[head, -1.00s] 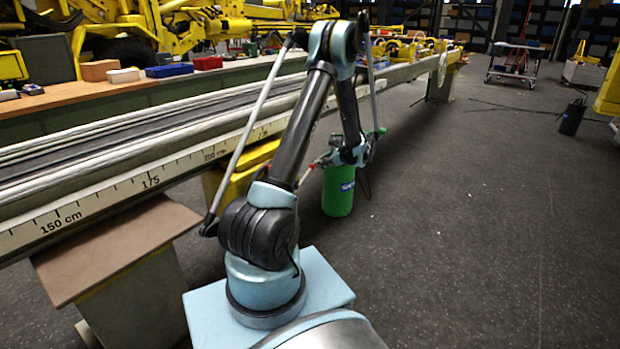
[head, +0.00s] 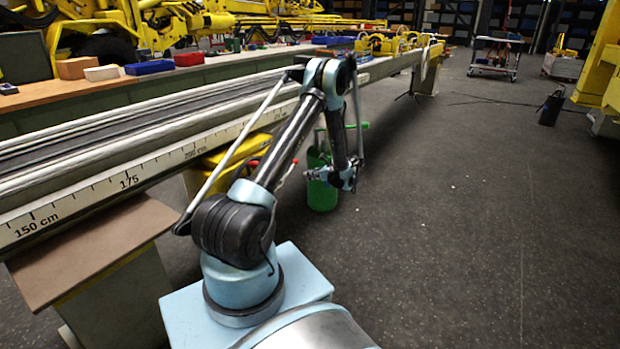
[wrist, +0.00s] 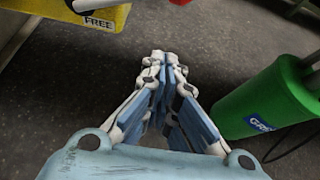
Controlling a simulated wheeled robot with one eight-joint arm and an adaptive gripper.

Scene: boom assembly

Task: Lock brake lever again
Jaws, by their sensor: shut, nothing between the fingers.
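A yellow part with a "FREE" label (wrist: 100,22) is at the top left of the wrist view. In the head view, a yellow body (head: 215,165) sits under the rail, with a small red piece (head: 252,163) beside it that may belong to the brake lever. My gripper (wrist: 163,62) is shut, its fingers together and empty, over dark floor to the right of and below the label. The lever's full shape and position are unclear.
A green canister (wrist: 262,100) stands close to the right of my gripper; it also shows in the head view (head: 321,195), partly behind my arm. The long rail with a cm scale (head: 130,180) runs along the left.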

